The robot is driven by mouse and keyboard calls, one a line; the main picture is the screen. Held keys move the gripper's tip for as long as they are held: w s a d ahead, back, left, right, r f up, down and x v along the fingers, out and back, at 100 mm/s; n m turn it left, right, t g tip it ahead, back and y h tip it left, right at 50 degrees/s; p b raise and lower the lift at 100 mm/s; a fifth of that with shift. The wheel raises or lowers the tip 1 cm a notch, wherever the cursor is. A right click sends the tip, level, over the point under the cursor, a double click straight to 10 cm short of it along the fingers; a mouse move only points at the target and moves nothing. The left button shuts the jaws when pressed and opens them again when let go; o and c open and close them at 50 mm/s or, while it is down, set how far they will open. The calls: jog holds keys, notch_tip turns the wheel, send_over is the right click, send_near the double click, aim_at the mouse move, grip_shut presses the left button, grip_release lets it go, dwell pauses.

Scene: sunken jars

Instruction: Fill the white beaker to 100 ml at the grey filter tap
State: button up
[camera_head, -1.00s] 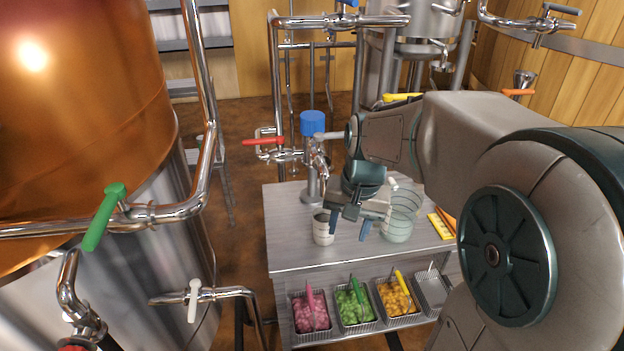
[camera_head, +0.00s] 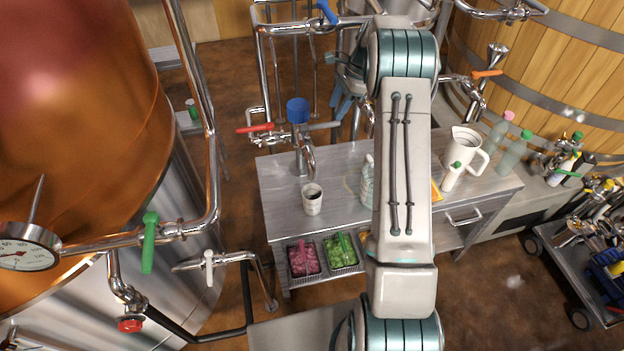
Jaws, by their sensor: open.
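The white beaker (camera_head: 312,203) stands upright on the grey table (camera_head: 340,160), just in front of the tap spout. Its inside looks dark; I cannot read a water level. The filter tap (camera_head: 304,155) is a metal column with a blue cap (camera_head: 298,110), a curved spout and a grey lever (camera_head: 322,126) pointing right. My gripper (camera_head: 341,106) is open and empty, with bluish fingers, behind and right of the tap near the table's far edge. It is apart from the beaker, and my arm partly hides it.
A red-handled valve (camera_head: 255,128) sits left of the tap. A clear bottle (camera_head: 367,182), a white jug (camera_head: 463,150) and several bottles stand on the table's right part. Bins of pink (camera_head: 303,258) and green pieces (camera_head: 340,250) are below. A copper tank (camera_head: 80,110) fills the left.

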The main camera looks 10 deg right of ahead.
aim_at(329, 123)
jog(key=shift+w+d+m, duration=0.3)
jog(key=shift+w, duration=0.1)
jog(key=shift+a+f, duration=0.1)
jog(key=shift+f, duration=0.2)
jog(key=b+x, duration=0.3)
jog(key=x, duration=0.5)
jog(key=shift+b, duration=0.4)
jog(key=shift+r+p, duration=0.3)
jog(key=shift+r, duration=0.15)
jog(key=c, duration=0.5)
grip_shut()
